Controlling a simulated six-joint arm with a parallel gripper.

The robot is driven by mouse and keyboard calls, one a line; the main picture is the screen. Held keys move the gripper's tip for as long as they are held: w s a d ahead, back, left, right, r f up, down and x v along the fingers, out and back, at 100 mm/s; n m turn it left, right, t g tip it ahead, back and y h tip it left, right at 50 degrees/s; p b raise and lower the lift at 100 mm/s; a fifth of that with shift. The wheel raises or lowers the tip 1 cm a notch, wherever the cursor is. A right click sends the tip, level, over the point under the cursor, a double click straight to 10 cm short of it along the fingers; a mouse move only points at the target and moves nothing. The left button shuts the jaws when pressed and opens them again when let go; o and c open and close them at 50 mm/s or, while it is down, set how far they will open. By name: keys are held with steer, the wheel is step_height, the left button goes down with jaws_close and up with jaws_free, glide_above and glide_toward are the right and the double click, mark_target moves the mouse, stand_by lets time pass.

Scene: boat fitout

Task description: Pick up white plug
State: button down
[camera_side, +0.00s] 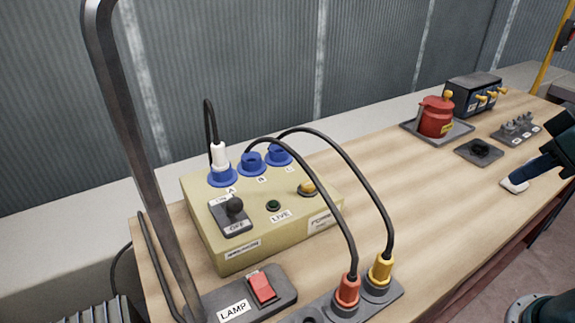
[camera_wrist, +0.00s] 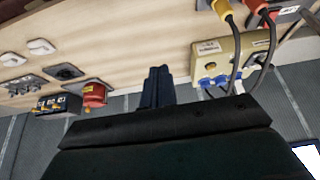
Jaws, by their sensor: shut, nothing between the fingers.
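The white plug (camera_side: 219,155) stands upright in blue socket A (camera_side: 222,177), at the back left of the beige power box (camera_side: 262,250). A black cord rises from its top. In the wrist view the plug (camera_wrist: 238,88) is small and partly hidden at the box's edge, behind the dark gripper body. My gripper (camera_wrist: 157,72) is shut and empty in the wrist view, well away from the plug. In the side view my dark gripper (camera_side: 533,172) enters at the right edge, far along the table from the box.
Blue sockets B (camera_side: 252,165) and C stand beside the plug. Black cords arch over the box to a red plug (camera_side: 347,290) and a yellow plug (camera_side: 380,270). A dark post (camera_side: 130,130) rises at front left. A red pot-like part (camera_side: 436,118) stands at back right. The table middle is clear.

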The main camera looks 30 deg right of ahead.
stand_by(0.3)
steer(key=c, duration=1)
jaws_free()
steer(key=shift+c, duration=0.2)
steer(key=w+a+r+n+y, duration=0.15)
steer(key=w+a+r, duration=0.3)
steer(key=w, duration=0.65)
steer(key=w+a+r+n+y, duration=0.1)
steer(key=w+a+r+n, duration=0.4)
steer(key=w, duration=0.7)
steer(key=w+a+f, duration=0.3)
steer(key=w+a, duration=0.2)
steer(key=w, duration=0.1)
steer(key=w+a+f+n+y, duration=0.1)
steer(key=w+a+f, duration=0.2)
steer(key=w+a, duration=0.3)
steer(key=w+a+f+n+g+y, duration=0.1)
steer(key=w+a+f, duration=0.2)
steer(key=w+a, duration=0.3)
steer(key=shift+w, duration=0.2)
